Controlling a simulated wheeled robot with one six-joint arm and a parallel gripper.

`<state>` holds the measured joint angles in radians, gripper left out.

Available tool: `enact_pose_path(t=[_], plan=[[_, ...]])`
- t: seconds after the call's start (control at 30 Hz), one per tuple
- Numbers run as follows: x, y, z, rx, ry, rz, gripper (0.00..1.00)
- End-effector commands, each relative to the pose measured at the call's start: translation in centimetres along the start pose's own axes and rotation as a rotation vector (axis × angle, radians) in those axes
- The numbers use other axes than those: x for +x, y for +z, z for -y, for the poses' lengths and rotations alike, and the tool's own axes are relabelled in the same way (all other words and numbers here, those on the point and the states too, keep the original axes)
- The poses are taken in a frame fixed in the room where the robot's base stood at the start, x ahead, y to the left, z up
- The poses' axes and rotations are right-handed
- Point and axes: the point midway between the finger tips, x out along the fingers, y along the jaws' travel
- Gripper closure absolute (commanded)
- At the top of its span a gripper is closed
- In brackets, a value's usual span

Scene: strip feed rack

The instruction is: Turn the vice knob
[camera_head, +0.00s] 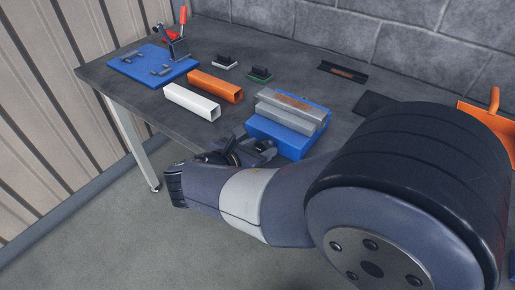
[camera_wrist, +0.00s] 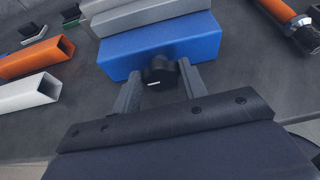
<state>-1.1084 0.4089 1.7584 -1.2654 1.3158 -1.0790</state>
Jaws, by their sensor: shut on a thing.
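The vice has a blue base (camera_head: 290,137) with grey jaws (camera_head: 292,112) on top, and stands at the table's front edge. In the wrist view its blue front face (camera_wrist: 190,38) carries a round black knob (camera_wrist: 160,74) with a white mark. My gripper (camera_wrist: 162,84) has one finger on each side of the knob and is shut on it. In the head view my gripper (camera_head: 255,148) is at the front of the vice, and my arm and the gripper hide the knob.
A white square tube (camera_head: 190,102) and an orange square tube (camera_head: 214,86) lie left of the vice. A blue fixture plate (camera_head: 130,64) with a red-handled clamp (camera_head: 178,24) is at the far left.

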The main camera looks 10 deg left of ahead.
Motion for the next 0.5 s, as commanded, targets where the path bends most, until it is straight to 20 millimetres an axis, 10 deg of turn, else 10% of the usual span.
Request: enact_pose_path(t=[0.5], plan=[[0.01, -0.05, 0.14, 0.062, 0.025, -0.001, 0.82]])
